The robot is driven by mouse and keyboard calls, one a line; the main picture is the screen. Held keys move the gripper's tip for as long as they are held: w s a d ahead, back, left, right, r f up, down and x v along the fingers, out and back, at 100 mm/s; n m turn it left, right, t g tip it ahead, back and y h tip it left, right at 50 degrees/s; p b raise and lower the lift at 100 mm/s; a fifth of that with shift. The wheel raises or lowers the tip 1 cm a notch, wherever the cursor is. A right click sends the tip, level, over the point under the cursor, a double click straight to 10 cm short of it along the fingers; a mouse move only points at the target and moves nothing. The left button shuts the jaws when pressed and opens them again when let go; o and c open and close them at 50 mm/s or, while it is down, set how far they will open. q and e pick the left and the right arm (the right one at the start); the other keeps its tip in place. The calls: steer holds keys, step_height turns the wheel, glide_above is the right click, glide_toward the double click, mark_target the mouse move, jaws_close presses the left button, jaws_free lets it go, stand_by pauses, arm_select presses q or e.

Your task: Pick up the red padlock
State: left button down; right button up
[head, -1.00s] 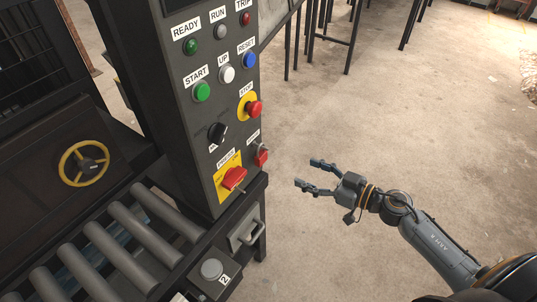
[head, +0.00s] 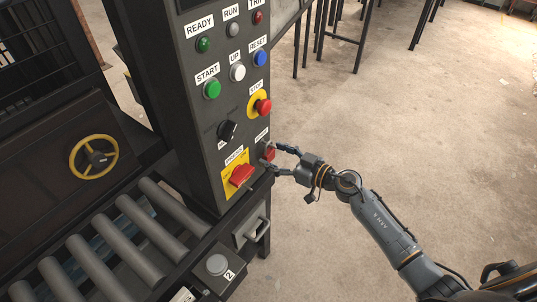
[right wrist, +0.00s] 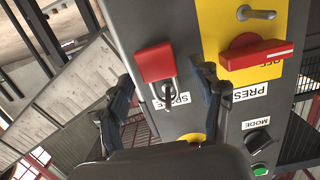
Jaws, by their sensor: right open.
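The red padlock (head: 269,153) is at the right side of the control panel's face, beside the red rotary switch. In the right wrist view the red padlock (right wrist: 155,62) shows its red body, with its metal shackle around a dark peg by a partly covered label. My right gripper (head: 272,158) is open at the padlock and partly covers it in the head view. In the wrist view the fingers of my right gripper (right wrist: 165,80) stand apart on either side of the padlock's shackle end. I cannot tell whether they touch it. My left gripper is not in view.
The red rotary switch (head: 241,175) on its yellow plate is close by, with the black mode knob (head: 228,131) and red stop button (head: 263,107) above. Rollers (head: 130,238) lie at the lower left. The floor to the right is open.

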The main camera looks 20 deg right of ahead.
steer(key=shift+w+a+f, duration=0.1)
steer(key=shift+w+a, duration=0.2)
steer(key=shift+w, duration=0.1)
steer(key=shift+c, duration=0.2)
steer(key=c, duration=1.3)
